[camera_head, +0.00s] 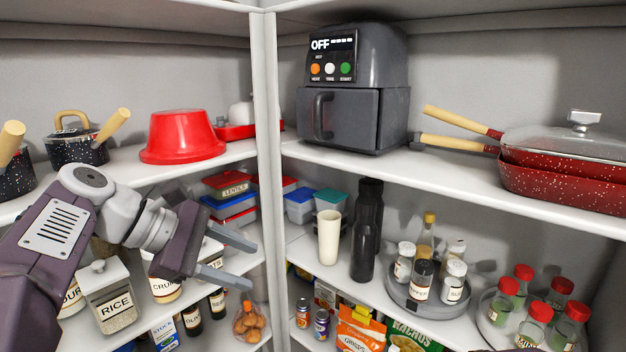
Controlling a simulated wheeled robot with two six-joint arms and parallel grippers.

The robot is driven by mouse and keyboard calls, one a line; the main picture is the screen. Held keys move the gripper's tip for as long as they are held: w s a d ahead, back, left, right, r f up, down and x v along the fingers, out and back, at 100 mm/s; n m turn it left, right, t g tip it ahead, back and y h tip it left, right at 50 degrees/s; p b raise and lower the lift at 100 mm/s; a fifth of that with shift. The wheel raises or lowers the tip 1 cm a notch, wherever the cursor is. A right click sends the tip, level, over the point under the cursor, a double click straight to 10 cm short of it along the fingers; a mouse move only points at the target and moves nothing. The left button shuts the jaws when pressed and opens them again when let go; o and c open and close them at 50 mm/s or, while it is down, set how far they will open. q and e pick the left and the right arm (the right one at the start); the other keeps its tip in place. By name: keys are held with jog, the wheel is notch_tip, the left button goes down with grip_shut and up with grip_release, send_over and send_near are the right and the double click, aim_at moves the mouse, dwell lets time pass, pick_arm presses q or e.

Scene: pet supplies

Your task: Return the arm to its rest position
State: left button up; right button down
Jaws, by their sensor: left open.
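My left arm comes in from the left of the head view, in front of the left shelves. Its gripper (240,262) is open, with the two grey fingers apart and pointing right. Nothing is between the fingers. The gripper is in front of the middle left shelf and hides part of the canisters there. My right gripper does not show.
Close around the left arm are a rice canister (113,298), stacked food boxes (228,186) and a red bowl (182,137). To the right stand a white cup (328,238), a black bottle (366,235), an air fryer (352,95) and a spice turntable (428,305).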

pick_arm(q)
notch_tip(320, 180, down, 18)
jog(key=s+d+m+g+y+b, duration=0.1)
jog(key=s+d+g+y+b, duration=0.15)
jog(key=b, duration=0.25)
jog(key=s+a+f+m+y+b, duration=0.1)
jog(key=s+a+f+m+y, duration=0.1)
jog(key=f, duration=0.7)
jog(key=s+a+f+m+y+b, duration=0.2)
jog(key=s+a+f+m, duration=0.1)
jog(key=f+m, duration=0.4)
jog(key=s+a+f+m+y+b, duration=0.1)
jog(key=s+a+f+m+y, duration=0.1)
jog(key=f, duration=1)
jog(key=s+a+m, duration=0.1)
jog(key=s+m, duration=0.1)
jog(key=m, duration=0.1)
jog(key=shift+a+f+g, duration=0.25)
jog(key=shift+f+g, duration=0.1)
jog(key=shift+f, duration=0.05)
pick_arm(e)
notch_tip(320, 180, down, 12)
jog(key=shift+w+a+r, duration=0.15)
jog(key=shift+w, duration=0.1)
pick_arm(q)
jog(key=shift+s+y, duration=0.15)
jog(key=shift+y, duration=0.1)
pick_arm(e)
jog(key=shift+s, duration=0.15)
